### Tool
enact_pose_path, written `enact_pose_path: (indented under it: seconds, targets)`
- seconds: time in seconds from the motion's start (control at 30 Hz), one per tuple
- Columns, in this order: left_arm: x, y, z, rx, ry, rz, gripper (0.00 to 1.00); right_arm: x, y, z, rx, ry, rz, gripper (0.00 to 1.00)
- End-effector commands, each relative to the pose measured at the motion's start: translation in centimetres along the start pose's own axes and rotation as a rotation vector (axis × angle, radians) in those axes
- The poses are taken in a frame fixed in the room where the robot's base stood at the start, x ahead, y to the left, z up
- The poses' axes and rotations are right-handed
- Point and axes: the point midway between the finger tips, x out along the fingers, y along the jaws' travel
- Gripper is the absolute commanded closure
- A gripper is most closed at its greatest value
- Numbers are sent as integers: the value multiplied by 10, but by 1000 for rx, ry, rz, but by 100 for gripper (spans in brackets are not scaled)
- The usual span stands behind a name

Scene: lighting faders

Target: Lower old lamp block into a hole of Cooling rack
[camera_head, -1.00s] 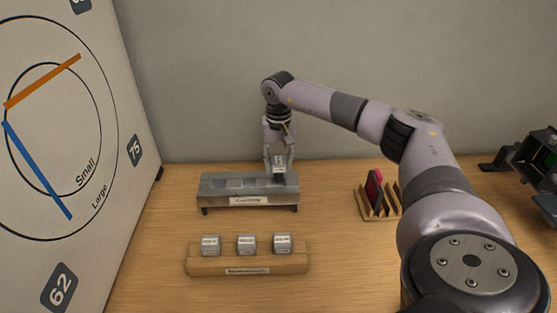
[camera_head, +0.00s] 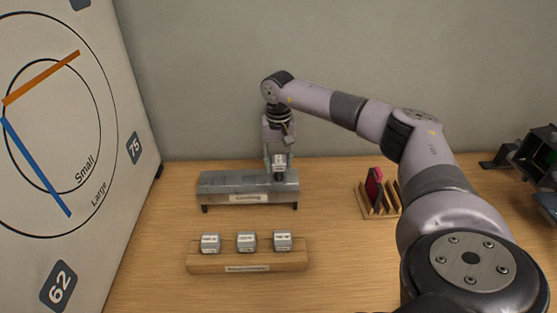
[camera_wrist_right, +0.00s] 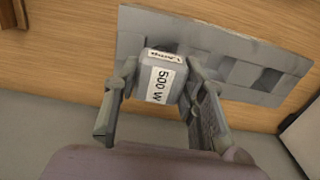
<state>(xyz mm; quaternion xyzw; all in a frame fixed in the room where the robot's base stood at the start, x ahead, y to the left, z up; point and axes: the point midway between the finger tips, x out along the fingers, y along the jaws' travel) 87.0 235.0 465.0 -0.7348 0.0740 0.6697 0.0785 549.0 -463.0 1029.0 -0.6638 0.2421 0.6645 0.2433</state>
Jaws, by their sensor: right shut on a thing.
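The old lamp block (camera_head: 280,161) is a small grey block with a white label. In the right wrist view the block (camera_wrist_right: 162,78) shows "500 W" and sits between the two fingers. My right gripper (camera_head: 279,170) is shut on it, at the right end of the cooling rack (camera_head: 215,188). The rack is a grey metal bar on short feet with a white front label. In the right wrist view the rack (camera_wrist_right: 150,22) lies beyond the block, with darker square holes along its top. I cannot tell whether the block's lower end is inside a hole. My left gripper is not in view.
A wooden holder (camera_head: 200,266) with several grey labelled blocks stands in front of the rack. A small wooden slotted stand (camera_head: 364,203) with a red and dark card (camera_head: 374,188) is at the right. A white dial board (camera_head: 105,60) stands at the left.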

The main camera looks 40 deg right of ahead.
Motion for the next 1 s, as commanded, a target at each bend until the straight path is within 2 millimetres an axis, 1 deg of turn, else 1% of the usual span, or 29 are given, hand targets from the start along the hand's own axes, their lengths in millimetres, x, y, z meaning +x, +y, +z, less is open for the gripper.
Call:
enact_pose_path:
  seconds: [0.3,0.83,1.0]
  targets:
    - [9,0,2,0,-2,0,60,14,0,0,0,1,-1,84]
    - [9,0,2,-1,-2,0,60,15,0,0,0,0,0,84]
    - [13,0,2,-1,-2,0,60,20,0,0,0,0,0,84]
